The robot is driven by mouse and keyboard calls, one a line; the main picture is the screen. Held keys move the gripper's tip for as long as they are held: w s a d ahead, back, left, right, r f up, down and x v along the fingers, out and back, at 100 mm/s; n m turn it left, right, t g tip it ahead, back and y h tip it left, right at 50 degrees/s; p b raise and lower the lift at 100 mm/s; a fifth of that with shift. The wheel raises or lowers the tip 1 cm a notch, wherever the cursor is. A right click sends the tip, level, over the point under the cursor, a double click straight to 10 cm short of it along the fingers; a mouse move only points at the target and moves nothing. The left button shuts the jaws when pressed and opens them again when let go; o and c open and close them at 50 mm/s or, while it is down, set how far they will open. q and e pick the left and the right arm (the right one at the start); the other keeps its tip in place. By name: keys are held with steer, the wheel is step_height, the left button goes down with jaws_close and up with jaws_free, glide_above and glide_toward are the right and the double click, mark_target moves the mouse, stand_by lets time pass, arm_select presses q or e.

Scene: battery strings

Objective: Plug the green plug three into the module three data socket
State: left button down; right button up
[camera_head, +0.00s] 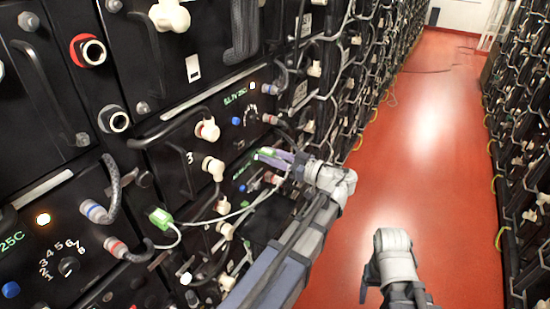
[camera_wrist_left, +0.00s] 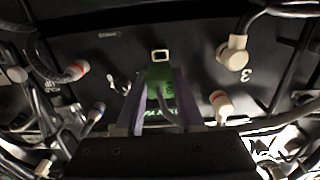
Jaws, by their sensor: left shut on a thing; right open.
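A green plug (camera_head: 267,152) is in my left gripper (camera_head: 273,156), in front of the rack on the left. In the left wrist view the green plug (camera_wrist_left: 158,75) sits between the two purple fingers. A pale-rimmed rectangular socket (camera_wrist_left: 160,56) is on the black module face just beyond the plug's tip. The tip looks close to its lower edge; I cannot tell whether they touch. A figure 3 (camera_wrist_left: 246,75) is on the panel to the right of the socket. My right gripper (camera_head: 374,285) is over the red floor, away from the rack; its fingers are hard to make out.
Another green plug (camera_head: 160,217) is at the lower left module, with a pale cable. White elbow connectors (camera_head: 213,167) and red-ringed connectors (camera_wrist_left: 76,70) stand out around the panel. Looping cables cross the rack front. The red aisle floor (camera_head: 420,130) is clear.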

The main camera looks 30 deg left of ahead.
mark_target(259, 150)
arm_select(q)
steer(key=shift+w+a, duration=0.15)
steer(key=shift+a, duration=1.9)
steer(key=shift+w+a, duration=0.15)
steer(key=shift+a, duration=1.4)
steer(key=shift+c, duration=2.2)
jaws_free()
steer(key=d, duration=0.7)
steer(key=shift+s+d, duration=0.35)
